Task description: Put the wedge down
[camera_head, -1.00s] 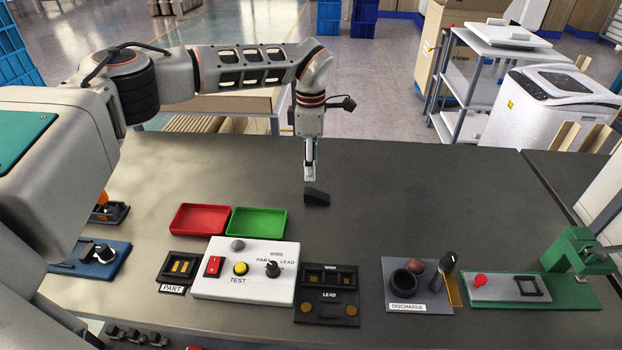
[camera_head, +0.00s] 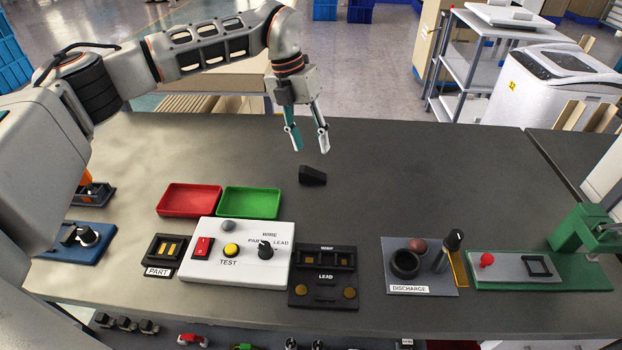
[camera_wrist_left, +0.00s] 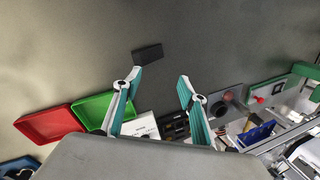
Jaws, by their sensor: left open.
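The dark wedge (camera_head: 312,175) lies on the grey table top, behind the black LEAD block and right of the green tray. It also shows in the left wrist view (camera_wrist_left: 147,54), beyond the fingertips and apart from them. My left gripper (camera_head: 311,150) is open and empty, above the table and just behind the wedge in the head view. Its two teal-lined fingers stand wide apart in the left wrist view (camera_wrist_left: 158,80). My right gripper is in neither view.
A red tray (camera_head: 163,206) and a green tray (camera_head: 225,206) stand left of the wedge. In front are the white TEST box (camera_head: 215,272), the black LEAD block (camera_head: 322,291), the DISCHARGE plate (camera_head: 432,284) and a green fixture (camera_head: 578,283). The table right of the wedge is clear.

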